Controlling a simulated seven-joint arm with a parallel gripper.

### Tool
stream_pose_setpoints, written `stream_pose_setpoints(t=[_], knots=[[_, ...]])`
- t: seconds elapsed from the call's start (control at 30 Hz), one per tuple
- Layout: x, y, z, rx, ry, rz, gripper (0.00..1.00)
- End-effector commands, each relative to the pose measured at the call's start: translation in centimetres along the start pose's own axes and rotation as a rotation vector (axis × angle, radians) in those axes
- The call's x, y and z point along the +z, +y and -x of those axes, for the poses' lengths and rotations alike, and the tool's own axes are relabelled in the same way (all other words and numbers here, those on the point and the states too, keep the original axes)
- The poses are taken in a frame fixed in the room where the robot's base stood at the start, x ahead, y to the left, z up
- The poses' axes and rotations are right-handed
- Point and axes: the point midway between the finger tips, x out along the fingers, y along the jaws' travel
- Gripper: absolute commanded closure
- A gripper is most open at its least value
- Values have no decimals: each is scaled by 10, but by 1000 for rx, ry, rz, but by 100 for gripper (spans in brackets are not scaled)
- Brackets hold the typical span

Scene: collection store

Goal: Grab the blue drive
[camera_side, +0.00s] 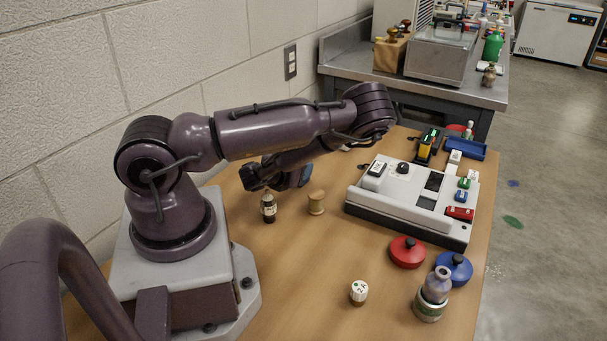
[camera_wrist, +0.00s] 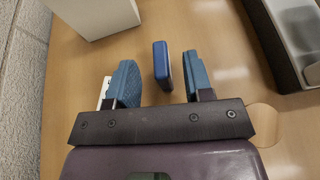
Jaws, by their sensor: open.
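In the wrist view a slim blue drive (camera_wrist: 162,62) stands out against the wooden table top. It appears between the two teal fingers of my gripper (camera_wrist: 160,70), with a gap on each side, nearer the right finger. My gripper is open and holds nothing. In the side view my gripper (camera_side: 280,180) is low over the table behind a small dark bottle and a wooden spool. My arm and gripper hide the drive there, and I cannot clearly tell it from a blue finger.
The dark bottle (camera_side: 268,207) and spool (camera_side: 316,203) stand close to my gripper. A grey-white console (camera_side: 402,209) with small coloured pieces lies to the right. A red lid (camera_side: 408,252), blue lid (camera_side: 454,268), jar (camera_side: 430,306) and white marked knob (camera_side: 358,292) are in front.

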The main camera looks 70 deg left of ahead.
Motion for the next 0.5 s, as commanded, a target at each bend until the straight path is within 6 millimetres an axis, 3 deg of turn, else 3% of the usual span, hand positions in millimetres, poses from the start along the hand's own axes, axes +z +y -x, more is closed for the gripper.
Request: stream_pose_setpoints(t=[0.23,0.5], knots=[[1,0,-36,-1,-2,3,53],[1,0,-42,-1,0,1,53]])
